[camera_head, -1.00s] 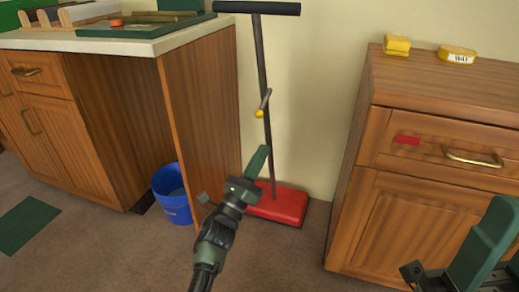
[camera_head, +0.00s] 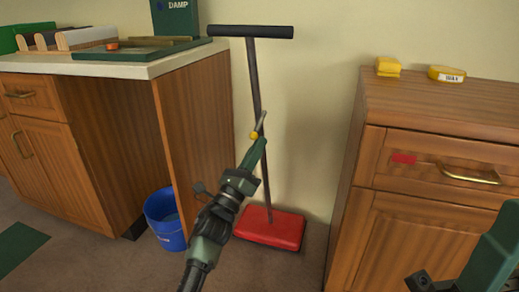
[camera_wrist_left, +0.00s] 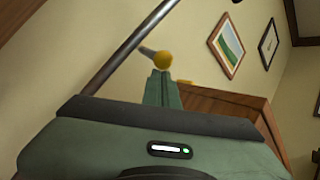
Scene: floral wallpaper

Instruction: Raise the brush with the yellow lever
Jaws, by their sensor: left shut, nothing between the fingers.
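A floor brush (camera_head: 270,227) with a red head stands on the carpet against the wall, its dark pole slightly tilted and topped by a black crossbar handle (camera_head: 250,31). The yellow-knobbed lever (camera_head: 254,135) sits on the pole, its arm slanting up to the right; the knob also shows in the left wrist view (camera_wrist_left: 163,60). My left gripper (camera_head: 261,142) is shut and empty, its tips just below the knob; whether they touch it I cannot tell. My right gripper (camera_head: 490,250) is partly in view at the lower right; its jaw state is unclear.
A wooden cabinet (camera_head: 440,110) stands right, bearing a yellow sponge (camera_head: 388,67) and a wax tin (camera_head: 447,74). A counter (camera_head: 100,65) with a green tray is left. A blue bucket (camera_head: 165,220) stands beside its side panel.

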